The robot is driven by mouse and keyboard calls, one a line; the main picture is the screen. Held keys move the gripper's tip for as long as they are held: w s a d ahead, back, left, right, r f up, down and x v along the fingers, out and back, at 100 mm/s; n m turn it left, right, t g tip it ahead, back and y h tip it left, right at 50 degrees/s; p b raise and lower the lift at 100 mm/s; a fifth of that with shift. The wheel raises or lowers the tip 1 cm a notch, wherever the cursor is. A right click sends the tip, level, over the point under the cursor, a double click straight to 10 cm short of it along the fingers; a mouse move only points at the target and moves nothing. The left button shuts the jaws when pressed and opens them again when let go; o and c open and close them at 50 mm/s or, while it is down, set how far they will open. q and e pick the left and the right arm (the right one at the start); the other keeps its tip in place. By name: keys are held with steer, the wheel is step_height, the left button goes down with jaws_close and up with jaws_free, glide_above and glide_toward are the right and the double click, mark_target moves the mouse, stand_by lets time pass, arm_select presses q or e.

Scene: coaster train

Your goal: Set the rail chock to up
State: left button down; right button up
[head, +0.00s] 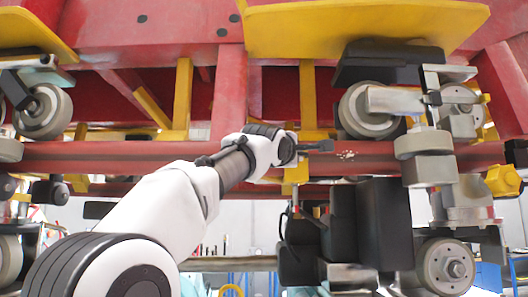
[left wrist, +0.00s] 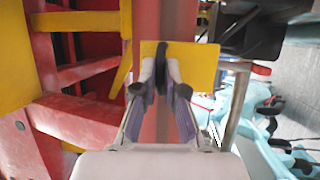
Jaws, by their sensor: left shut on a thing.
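My left gripper (head: 308,147) reaches in from the left to the red rail (head: 375,157) under the coaster car. In the left wrist view my gripper (left wrist: 161,80) has its fingers closed on both sides of a dark upright handle (left wrist: 162,62). The handle stands in front of a flat yellow plate (left wrist: 206,66) at the red rail; I take the two for the rail chock. In the head view the yellow plate (head: 297,172) shows just below the gripper, and the fingers hide most of the handle. My right gripper is not in view.
Wheel assemblies (head: 366,110) hang at the right, with another wheel (head: 43,112) at the left. Black boxes (head: 355,225) stand below the rail, close to the gripper. Yellow and red car beams (head: 229,95) lie overhead. A yellow knob (head: 503,180) is at the far right.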

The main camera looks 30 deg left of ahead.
arm_select(q)
steer(key=shift+w+d+r, duration=0.15)
steer(key=shift+w+d, duration=0.05)
steer(key=shift+d, duration=0.2)
steer(key=shift+w+d+r, duration=0.15)
steer(key=shift+d, duration=0.25)
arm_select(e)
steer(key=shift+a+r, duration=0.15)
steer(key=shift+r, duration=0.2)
